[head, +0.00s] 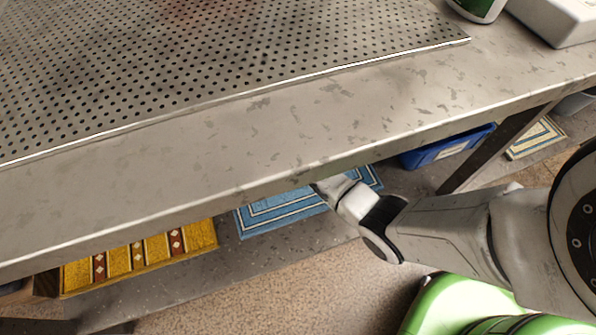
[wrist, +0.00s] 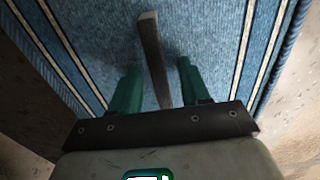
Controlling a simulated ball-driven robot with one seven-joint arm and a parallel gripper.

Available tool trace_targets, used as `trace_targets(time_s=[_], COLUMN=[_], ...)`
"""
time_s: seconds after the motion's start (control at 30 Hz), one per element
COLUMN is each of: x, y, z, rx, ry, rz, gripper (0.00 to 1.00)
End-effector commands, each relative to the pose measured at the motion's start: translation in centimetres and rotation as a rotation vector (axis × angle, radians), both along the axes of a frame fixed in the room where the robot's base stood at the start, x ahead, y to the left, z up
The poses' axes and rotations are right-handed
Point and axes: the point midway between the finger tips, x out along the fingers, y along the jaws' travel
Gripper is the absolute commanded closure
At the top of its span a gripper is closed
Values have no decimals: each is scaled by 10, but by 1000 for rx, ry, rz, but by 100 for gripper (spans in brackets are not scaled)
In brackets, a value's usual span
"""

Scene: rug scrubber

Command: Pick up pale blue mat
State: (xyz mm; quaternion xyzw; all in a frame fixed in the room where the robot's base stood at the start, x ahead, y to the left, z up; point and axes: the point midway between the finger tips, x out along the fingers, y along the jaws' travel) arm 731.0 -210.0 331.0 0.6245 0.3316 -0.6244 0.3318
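The pale blue mat (head: 262,216), with darker blue and cream border stripes, lies on the low shelf under the table. The table edge and my wrist hide part of it in the head view. In the wrist view the mat (wrist: 215,35) fills the space ahead of my gripper (wrist: 158,66). Its two green fingers are apart and point at the mat. A narrow grey bar (wrist: 153,50) shows between them; I cannot tell what it belongs to. Nothing is clearly gripped, and contact with the mat cannot be told. In the head view the table edge hides my fingers.
The metal table (head: 300,140) with a perforated panel (head: 200,60) overhangs the shelf. A yellow patterned mat (head: 200,238) lies left of the blue one. A blue bin (head: 425,156) and a cream striped mat (head: 533,138) are to the right. A table leg (head: 490,150) stands between them.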

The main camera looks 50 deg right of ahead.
Motion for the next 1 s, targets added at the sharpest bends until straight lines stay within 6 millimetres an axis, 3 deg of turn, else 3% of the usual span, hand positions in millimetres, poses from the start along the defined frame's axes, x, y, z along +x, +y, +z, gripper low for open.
trace_targets(time_s=[0.07, 0.47, 1.0], x=[0, 0, 0], y=[0, 0, 0], z=[0, 0, 1], rx=[0, 1, -1], ry=[0, 1, -1], rz=[0, 0, 0], gripper=[62, 100, 100])
